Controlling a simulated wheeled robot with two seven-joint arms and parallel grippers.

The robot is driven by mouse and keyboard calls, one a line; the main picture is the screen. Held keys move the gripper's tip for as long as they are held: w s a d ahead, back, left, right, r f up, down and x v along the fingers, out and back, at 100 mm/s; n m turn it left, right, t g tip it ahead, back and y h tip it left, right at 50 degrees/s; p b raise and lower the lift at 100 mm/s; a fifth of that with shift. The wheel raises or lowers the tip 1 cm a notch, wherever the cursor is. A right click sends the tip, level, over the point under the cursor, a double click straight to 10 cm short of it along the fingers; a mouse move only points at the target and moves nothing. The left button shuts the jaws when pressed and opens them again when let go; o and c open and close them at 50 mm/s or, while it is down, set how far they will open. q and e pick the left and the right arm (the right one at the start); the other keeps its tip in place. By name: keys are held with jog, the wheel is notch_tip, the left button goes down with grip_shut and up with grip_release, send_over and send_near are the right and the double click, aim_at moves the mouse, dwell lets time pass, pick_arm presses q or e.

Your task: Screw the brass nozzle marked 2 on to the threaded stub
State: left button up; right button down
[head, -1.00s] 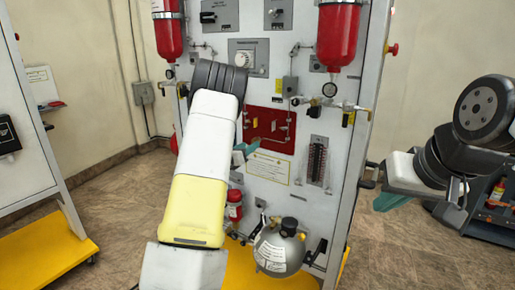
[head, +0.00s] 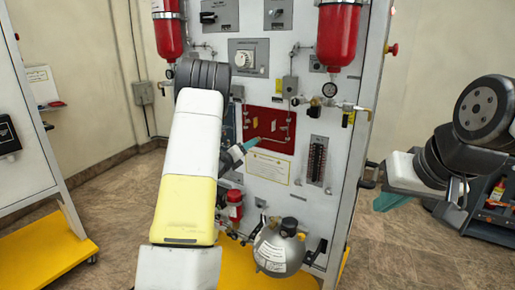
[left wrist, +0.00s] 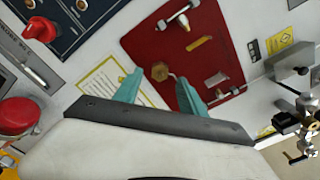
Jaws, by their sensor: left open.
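The red panel (head: 270,130) is on the board's front, and it fills the middle of the left wrist view (left wrist: 165,50). A small brass hexagonal piece (left wrist: 160,72) shows between the teal fingertips of my left gripper (left wrist: 158,88), which is open with nothing gripped. A yellowish brass piece (left wrist: 198,43) and a grey one (left wrist: 216,79) are also on the panel. No number is readable, so I cannot tell which is nozzle 2 or the stub. In the head view my left gripper (head: 250,145) is at the panel's lower left. My right gripper (head: 388,200) is right of the board; its opening is unclear.
A metal pipe fitting (left wrist: 178,16) crosses the panel's upper edge. A valve assembly (left wrist: 302,112) juts out at the right of the left wrist view, and a red knob (left wrist: 40,30) at upper left. A round grey tank (head: 278,247) stands low on the board.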

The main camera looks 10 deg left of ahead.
pick_arm(q)
jog(key=shift+n, duration=0.7)
jog(key=n, duration=0.3)
jog(key=shift+n, duration=0.3)
jog(key=n, duration=0.3)
jog(key=shift+n, duration=0.7)
